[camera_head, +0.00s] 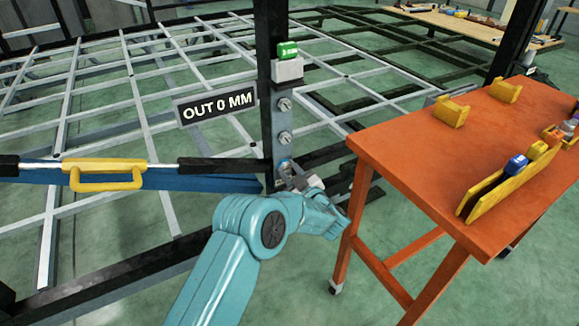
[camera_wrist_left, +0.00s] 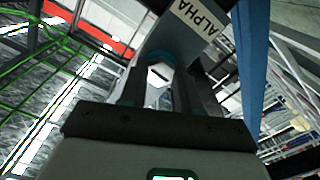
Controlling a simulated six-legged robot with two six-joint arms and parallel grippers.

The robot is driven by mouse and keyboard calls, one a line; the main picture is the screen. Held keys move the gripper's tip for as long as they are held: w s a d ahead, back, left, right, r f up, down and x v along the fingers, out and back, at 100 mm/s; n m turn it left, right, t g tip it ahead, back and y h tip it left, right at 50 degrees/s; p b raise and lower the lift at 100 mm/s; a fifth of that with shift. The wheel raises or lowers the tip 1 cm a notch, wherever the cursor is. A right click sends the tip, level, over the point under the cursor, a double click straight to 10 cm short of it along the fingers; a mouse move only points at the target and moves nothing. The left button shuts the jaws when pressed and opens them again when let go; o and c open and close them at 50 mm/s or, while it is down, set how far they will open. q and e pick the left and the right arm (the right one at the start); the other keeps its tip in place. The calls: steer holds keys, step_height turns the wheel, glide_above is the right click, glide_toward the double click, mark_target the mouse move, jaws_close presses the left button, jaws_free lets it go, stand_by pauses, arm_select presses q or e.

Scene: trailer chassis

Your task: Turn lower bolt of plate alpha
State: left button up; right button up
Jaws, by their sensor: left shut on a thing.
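Plate alpha is on the dark upright post (camera_head: 270,45); its white ALPHA label (camera_wrist_left: 197,20) shows in the left wrist view. Two bolts, an upper one (camera_head: 285,104) and a middle one (camera_head: 284,137), show on the plate's face, clear of the gripper. My left gripper (camera_head: 290,174) is at the bottom of the plate, shut on the lower bolt (camera_wrist_left: 159,75), whose pale head shows between the fingers with a teal ring behind it. In the head view the gripper mostly hides this bolt. My right gripper is not in view.
A sign (camera_head: 215,105) reads OUT 0 MM. A green-topped block (camera_head: 288,62) sits above the bolts. A yellow handle (camera_head: 105,174) is on the bar at left. An orange table (camera_head: 440,150) with yellow holders (camera_head: 505,90) stands close to the right of my arm.

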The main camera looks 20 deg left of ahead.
arm_select(q)
steer(key=m+p, duration=0.2)
steer(key=m, duration=0.3)
steer(key=shift+d+f+m+p, duration=0.1)
steer(key=shift+d+m+p, duration=0.05)
steer(key=shift+m+p, duration=0.2)
steer(key=m+p, duration=0.1)
steer(key=m, duration=0.4)
steer(key=shift+f+p, duration=0.1)
steer(key=shift+p, duration=0.2)
steer(key=shift+m, duration=0.25)
steer(key=o, duration=1.1)
steer(key=shift+c, duration=0.2)
steer(key=p+v, duration=0.2)
steer(key=v, duration=1.4)
steer(key=shift+s+d, duration=0.1)
steer(key=shift+s, duration=0.05)
